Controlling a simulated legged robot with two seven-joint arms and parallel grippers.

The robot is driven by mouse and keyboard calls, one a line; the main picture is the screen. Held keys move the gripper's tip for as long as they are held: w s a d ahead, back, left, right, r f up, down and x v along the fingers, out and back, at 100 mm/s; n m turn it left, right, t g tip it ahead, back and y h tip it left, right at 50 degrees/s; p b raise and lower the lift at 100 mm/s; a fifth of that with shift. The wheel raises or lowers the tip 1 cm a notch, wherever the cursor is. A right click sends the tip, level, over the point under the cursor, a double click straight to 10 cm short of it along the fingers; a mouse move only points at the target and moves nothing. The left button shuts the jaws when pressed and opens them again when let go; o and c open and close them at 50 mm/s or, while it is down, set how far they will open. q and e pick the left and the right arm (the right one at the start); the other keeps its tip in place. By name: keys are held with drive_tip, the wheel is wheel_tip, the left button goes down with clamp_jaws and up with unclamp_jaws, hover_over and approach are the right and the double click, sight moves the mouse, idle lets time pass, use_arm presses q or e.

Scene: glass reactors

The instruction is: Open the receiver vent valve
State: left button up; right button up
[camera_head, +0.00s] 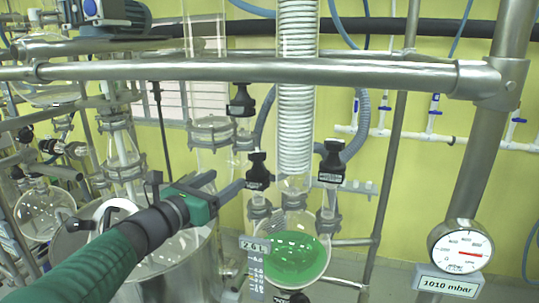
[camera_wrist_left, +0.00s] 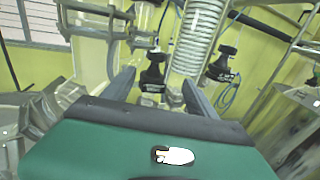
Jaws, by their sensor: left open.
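The receiver is a round glass flask (camera_head: 290,262) holding green liquid, below a coiled glass condenser (camera_head: 296,95). Black valve handles stand above it, one on the left (camera_head: 257,172) and one on the right (camera_head: 331,162). Their labels are too small to read, so I cannot tell which is the vent valve. My left gripper (camera_head: 228,179) is open, its fingers pointing toward the left handle. In the left wrist view, that handle (camera_wrist_left: 153,74) shows between the open fingers (camera_wrist_left: 158,80), slightly beyond them. The right handle (camera_wrist_left: 222,64) lies outside the right finger. My right gripper is not in view.
A steel rail (camera_head: 250,70) crosses above the valves. Another black valve (camera_head: 241,102) is higher up. A pressure gauge (camera_head: 460,245) marked 1010 mbar is at right. A level label (camera_head: 254,245) hangs left of the flask. Glassware and a steel vessel (camera_head: 80,255) crowd the left.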

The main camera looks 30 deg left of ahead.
use_arm(q)
drive_tip(key=p, duration=0.4)
approach(253, 160)
drive_tip(key=w, duration=0.2)
drive_tip(key=w+a, duration=0.1)
drive_tip(key=w, duration=0.2)
drive_tip(key=shift+a, duration=0.15)
drive_tip(key=w, duration=0.1)
drive_tip(key=w+p, duration=0.1)
drive_tip(key=w, duration=0.1)
drive_tip(key=w+d, duration=0.1)
drive_tip(key=w, duration=0.1)
drive_tip(key=shift+w+p, duration=0.2)
drive_tip(key=shift+p, duration=0.15)
drive_tip(key=shift+w+d, duration=0.2)
drive_tip(key=shift+w, duration=0.15)
drive_tip(key=shift+s+a, duration=0.1)
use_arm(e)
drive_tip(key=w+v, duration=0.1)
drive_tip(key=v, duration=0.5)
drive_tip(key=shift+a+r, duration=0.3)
